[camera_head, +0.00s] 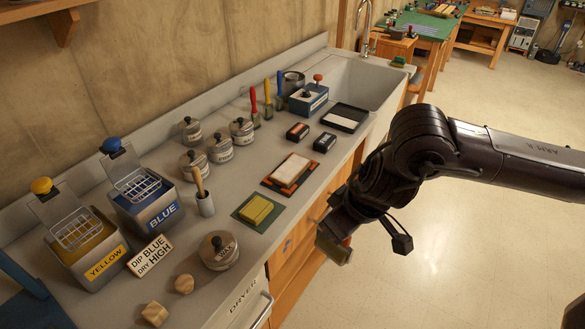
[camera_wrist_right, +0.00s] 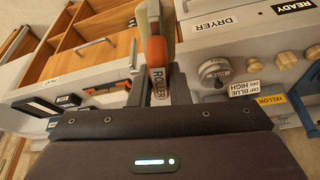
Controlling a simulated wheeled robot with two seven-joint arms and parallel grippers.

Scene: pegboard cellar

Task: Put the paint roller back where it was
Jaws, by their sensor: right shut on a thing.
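The paint roller (camera_wrist_right: 156,50) shows in the wrist view, with an orange part, a pale part above it and a "ROLLER" label. My right gripper (camera_wrist_right: 160,92) is shut on it. In the head view my right gripper (camera_head: 336,232) hangs in front of the counter's front edge, over the drawer fronts. A pale, greenish piece (camera_head: 333,247) shows at its tips; the rest of the roller is hidden there by my gripper and arm. My left gripper is not in view.
The counter (camera_head: 225,185) holds a yellow block on a green mat (camera_head: 247,222), an orange-edged tray (camera_head: 272,184), a black tray (camera_head: 345,117), lidded pots, and yellow (camera_head: 90,262) and blue (camera_head: 150,212) tins. The sink (camera_head: 345,85) is behind. Open floor (camera_head: 460,240) lies right.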

